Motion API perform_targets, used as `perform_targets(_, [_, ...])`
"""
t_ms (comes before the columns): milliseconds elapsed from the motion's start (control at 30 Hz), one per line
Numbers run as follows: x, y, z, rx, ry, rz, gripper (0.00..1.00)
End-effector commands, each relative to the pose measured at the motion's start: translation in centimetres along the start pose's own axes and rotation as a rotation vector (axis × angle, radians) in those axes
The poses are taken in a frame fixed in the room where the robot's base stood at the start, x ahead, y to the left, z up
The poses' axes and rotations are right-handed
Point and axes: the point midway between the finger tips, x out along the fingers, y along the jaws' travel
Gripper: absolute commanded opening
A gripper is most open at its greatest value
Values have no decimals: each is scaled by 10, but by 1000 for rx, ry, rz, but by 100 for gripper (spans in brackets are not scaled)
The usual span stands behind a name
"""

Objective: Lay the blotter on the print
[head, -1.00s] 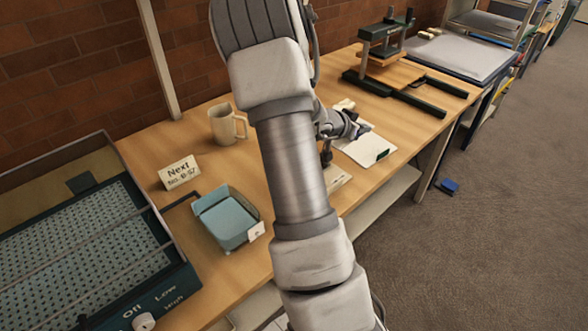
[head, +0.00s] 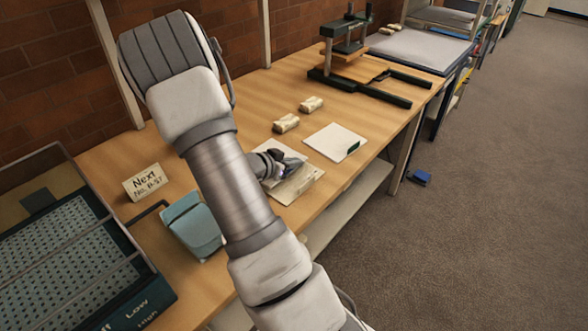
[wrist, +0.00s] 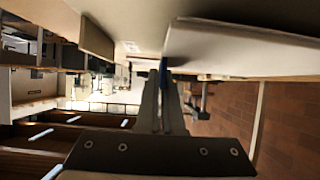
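My gripper (head: 288,166) is low over a pale flat board or sheet (head: 299,189) on the bench, and partly covers it. In the wrist view my gripper's fingers (wrist: 164,75) lie close together, with a thin blue strip at their tips. I cannot tell whether that strip is something held. A broad pale slab (wrist: 245,50) lies right beside the fingertips there. A white sheet with a dark green tab (head: 330,141) lies flat just beyond my gripper, to the right. I cannot tell for certain which pale piece is the print and which the blotter.
Two small cream bundles (head: 286,123) lie behind the white sheet. A blue tray (head: 190,226) and a "Next" card (head: 146,182) stand left of my arm. A perforated table unit (head: 75,255) fills the left. A press (head: 350,55) stands at the back. Some bare wood surrounds the sheets.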

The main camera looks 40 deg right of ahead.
Motion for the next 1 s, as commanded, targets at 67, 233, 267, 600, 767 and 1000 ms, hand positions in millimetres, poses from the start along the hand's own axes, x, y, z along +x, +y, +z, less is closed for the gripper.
perform_targets(67, [8,0,13,-2,0,1,0])
perform_targets(233, [9,0,14,0,1,0,0])
perform_targets(267, [8,0,14,0,1,-1,0])
perform_targets(600, [10,0,17,0,0,-1,26])
perform_targets(767, [10,0,17,0,0,-1,34])
perform_targets(1000, [8,0,13,1,0,-1,34])
